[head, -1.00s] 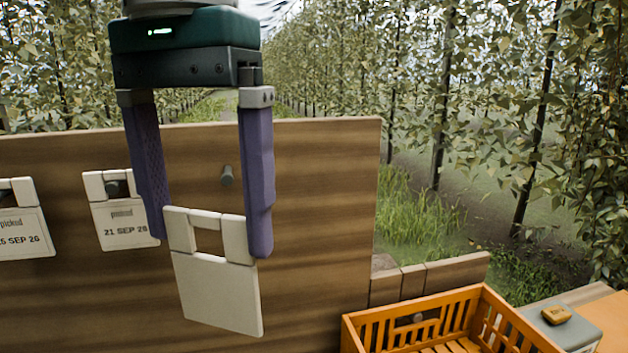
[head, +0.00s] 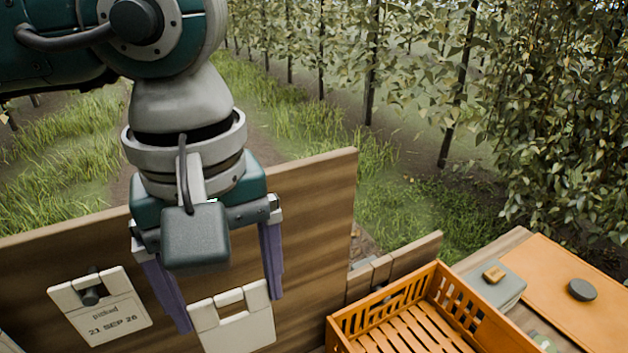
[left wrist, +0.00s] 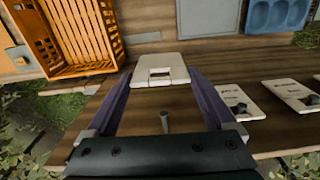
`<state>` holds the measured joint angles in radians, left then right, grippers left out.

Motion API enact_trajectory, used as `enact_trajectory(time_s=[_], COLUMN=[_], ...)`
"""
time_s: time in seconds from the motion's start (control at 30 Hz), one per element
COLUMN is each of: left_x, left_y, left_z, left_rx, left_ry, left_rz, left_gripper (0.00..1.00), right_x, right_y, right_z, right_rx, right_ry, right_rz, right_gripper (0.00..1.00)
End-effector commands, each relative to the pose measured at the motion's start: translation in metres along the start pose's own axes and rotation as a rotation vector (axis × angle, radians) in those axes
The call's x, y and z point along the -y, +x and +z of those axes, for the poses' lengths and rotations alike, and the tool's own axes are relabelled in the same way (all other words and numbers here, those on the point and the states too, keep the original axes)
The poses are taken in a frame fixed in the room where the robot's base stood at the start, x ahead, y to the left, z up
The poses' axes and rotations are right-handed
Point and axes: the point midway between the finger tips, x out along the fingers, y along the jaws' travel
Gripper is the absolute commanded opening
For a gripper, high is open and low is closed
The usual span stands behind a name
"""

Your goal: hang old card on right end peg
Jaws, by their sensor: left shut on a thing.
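My left gripper (head: 230,310) is shut on a pale blank-faced card (head: 240,335), its fingers on either side of the card's slotted top. The card hangs upright in front of the wooden board (head: 315,220). The left wrist view shows the card (left wrist: 160,75) between the fingertips. There a bare grey peg (left wrist: 165,122) stands out from the board between the fingers, apart from the card's slot. In the head view the peg is hidden behind my gripper. My right gripper is not in view.
A card reading 21 SEP 26 (head: 105,318) hangs on a peg to the left; another card (left wrist: 290,95) shows in the left wrist view. An orange slatted crate (head: 440,310) stands to the right. A grey box (head: 495,285) and dark round object (head: 582,290) lie beyond it.

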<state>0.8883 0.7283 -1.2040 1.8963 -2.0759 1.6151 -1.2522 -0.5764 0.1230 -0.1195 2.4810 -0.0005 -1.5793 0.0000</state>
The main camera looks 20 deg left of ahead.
Motion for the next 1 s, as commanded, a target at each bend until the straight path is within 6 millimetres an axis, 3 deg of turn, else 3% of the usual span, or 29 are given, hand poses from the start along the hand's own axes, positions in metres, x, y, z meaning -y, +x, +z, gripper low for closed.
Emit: enact_trajectory(time_s=[0.03, 0.27, 1.0], left_x=[0.001, 0.002, 0.004], left_y=[-0.003, 0.001, 0.006], left_z=[0.002, -0.002, -0.051], left_rx=[0.003, 0.0, 0.0], left_ry=[-0.016, -0.04, -0.039], left_rz=[-0.001, 0.001, 0.001], left_gripper=[0.1, 0.1, 0.1], right_x=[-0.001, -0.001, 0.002], right_y=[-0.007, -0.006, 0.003], right_z=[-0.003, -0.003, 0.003], right_rx=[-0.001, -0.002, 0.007], right_ry=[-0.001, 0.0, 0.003], right_rz=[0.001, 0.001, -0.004], right_gripper=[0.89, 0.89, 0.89])
